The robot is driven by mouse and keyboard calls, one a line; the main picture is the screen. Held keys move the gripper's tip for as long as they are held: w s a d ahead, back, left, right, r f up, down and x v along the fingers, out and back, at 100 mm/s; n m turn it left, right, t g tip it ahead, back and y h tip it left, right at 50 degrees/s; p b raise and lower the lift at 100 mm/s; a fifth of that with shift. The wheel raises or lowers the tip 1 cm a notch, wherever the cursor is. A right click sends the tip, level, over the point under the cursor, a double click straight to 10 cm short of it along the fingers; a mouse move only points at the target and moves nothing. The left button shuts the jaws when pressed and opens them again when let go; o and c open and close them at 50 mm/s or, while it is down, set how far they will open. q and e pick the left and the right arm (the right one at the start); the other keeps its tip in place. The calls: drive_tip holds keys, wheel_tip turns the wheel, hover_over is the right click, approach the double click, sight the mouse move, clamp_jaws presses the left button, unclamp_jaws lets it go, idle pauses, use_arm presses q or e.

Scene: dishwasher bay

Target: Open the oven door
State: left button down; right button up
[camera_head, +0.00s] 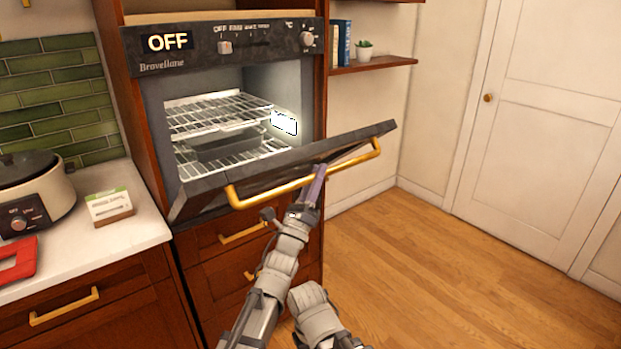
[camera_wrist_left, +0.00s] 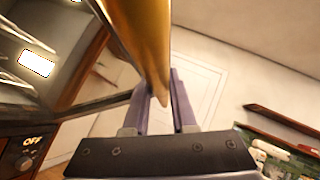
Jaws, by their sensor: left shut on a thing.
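The oven (camera_head: 230,45) is built into a wooden cabinet and its display reads OFF. Its dark door (camera_head: 360,136) is hinged down part way, tilted toward me, and the lit cavity shows above it. A gold bar handle (camera_head: 275,190) runs along the door's outer side; it also crosses the upper middle of the left wrist view (camera_wrist_left: 146,35). My left gripper (camera_head: 317,185) is shut on the handle near its middle. Its two purple fingers also show in the left wrist view (camera_wrist_left: 163,105), on either side of the bar. My right gripper is not in view.
Wire racks (camera_head: 220,112) and a dark pan (camera_head: 228,145) are inside the oven. Drawers (camera_head: 215,240) with gold handles lie below the door. A counter with a cooker (camera_head: 35,195) and small box (camera_head: 110,206) is at left. Wooden floor (camera_head: 430,270) is clear at right.

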use_arm(q)
drive_tip(key=s+d+f+m+g+h+b, duration=0.1)
drive_tip(key=s+f+m+g+h+b, duration=0.1)
drive_tip(key=f+b, duration=0.6)
drive_tip(key=s+d+f+m+g+h+b, duration=0.1)
drive_tip(key=f+m+g+h+b, duration=0.2)
drive_tip(key=f+m+b, duration=0.3)
drive_tip(key=s+d+f+m+g+h+b, duration=0.1)
drive_tip(key=f+m+h+b, duration=0.3)
drive_tip(key=f+b, duration=0.7)
drive_tip(key=shift+s+d+f+m+g+b, duration=0.3)
drive_tip(key=shift+s+d+f+m+g, duration=0.1)
drive_tip(key=shift+s+g, duration=0.35)
drive_tip(key=shift+r, duration=0.1)
drive_tip(key=c, duration=0.7)
unclamp_jaws()
drive_tip(key=shift+c, duration=0.2)
drive_tip(key=shift+s+a, duration=0.1)
drive_tip(key=b+v, duration=0.5)
drive_tip(key=v, duration=0.2)
drive_tip(key=shift+a+f, duration=0.15)
drive_tip(key=shift+f, duration=0.25)
